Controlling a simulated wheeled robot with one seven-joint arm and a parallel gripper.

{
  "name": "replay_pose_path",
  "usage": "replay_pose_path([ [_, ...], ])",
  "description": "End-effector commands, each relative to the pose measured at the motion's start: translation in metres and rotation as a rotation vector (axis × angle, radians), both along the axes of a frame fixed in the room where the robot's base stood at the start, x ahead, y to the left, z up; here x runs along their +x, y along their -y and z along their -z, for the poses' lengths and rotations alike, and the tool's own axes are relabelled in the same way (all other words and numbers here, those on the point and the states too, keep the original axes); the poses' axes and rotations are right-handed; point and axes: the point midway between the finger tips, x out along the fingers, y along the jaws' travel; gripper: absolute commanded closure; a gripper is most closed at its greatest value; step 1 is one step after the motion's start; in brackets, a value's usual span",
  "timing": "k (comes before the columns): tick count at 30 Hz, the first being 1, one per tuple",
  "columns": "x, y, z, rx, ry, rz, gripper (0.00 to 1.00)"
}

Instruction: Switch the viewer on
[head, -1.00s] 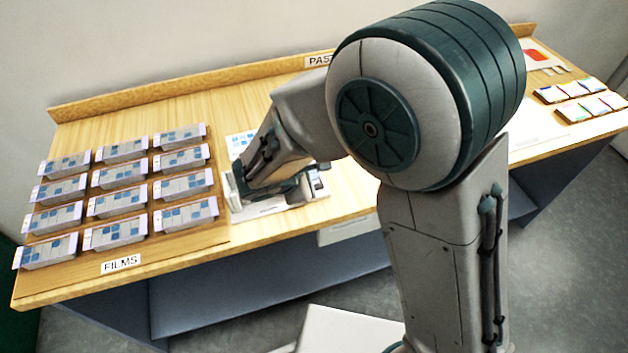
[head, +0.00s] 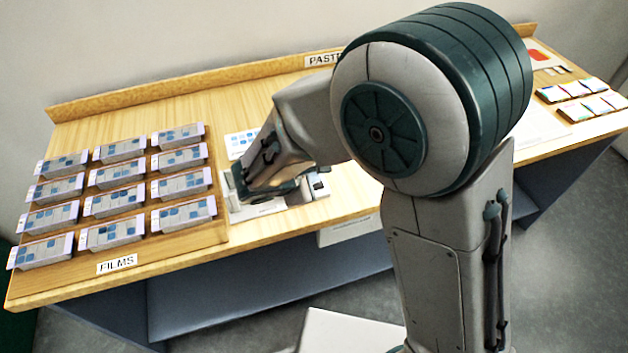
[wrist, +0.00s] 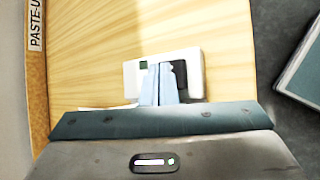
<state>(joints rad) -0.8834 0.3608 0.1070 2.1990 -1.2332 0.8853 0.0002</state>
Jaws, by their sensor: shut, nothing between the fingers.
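The viewer (head: 240,214) is a low white device on the wooden table, right of the film rack, mostly hidden by my arm in the head view. In the wrist view, the viewer (wrist: 194,78) is a white block with a dark patch on its right part. My gripper (wrist: 161,70) is shut and empty, its pale fingers together over the middle of the viewer, just left of the dark patch. I cannot tell whether the fingertips touch it. In the head view the fingertips are hidden behind my wrist. No lit part of the viewer shows.
A tray labelled FILMS (head: 117,264) holds several grey film strips left of the viewer. A white card with blue squares (head: 239,143) lies behind it. Bare wood shows behind the viewer.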

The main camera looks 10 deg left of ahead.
Motion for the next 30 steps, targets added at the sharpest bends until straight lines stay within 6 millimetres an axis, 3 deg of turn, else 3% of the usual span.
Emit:
replay_pose_path([
  [11, 0.0, 0.0, 0.002, 0.0, 0.0, 0.0, 1.0],
  [21, 0.0, 0.0, -0.012, 0.001, 0.0, 0.001, 1.0],
  [30, 0.0, 0.0, -0.012, 0.0, 0.0, 0.0, 1.0],
])
